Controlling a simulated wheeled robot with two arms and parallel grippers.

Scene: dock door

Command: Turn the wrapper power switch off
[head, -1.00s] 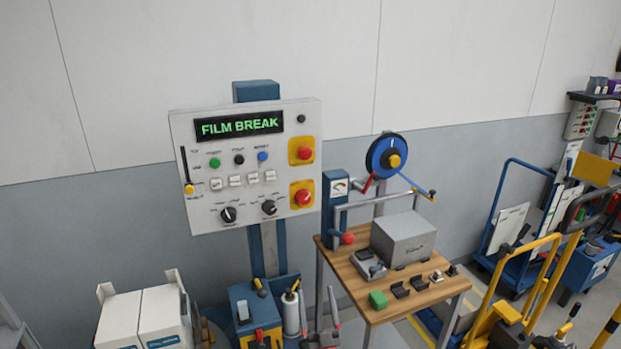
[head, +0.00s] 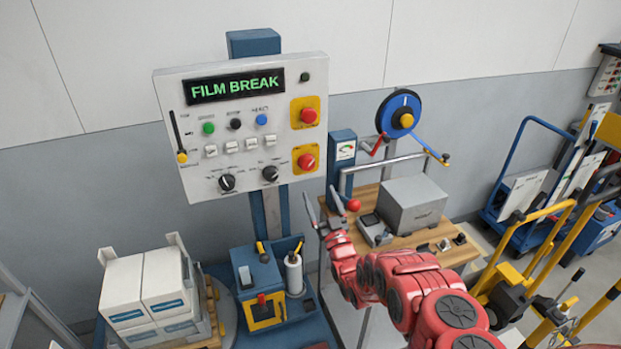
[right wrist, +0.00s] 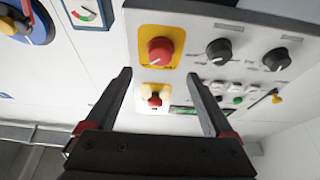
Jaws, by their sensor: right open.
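The wrapper control panel (head: 245,128) is a white box on a blue post, with a green "FILM BREAK" display (head: 235,87). At its right edge are two red knobs on yellow plates: an upper one (head: 308,116) and a lower one (head: 306,162). Panel labels are too small to read, so I cannot tell which control is the power switch. My right gripper (head: 322,208) is open and empty, below and right of the lower knob, apart from the panel. In the right wrist view, the panel appears upside down, with the lower knob (right wrist: 160,50) beyond my open fingers (right wrist: 158,76). My left gripper is out of view.
Two black dials (head: 227,183) and several small switches are on the panel. White cartons (head: 140,285) and a blue wrapper base (head: 262,275) are below.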

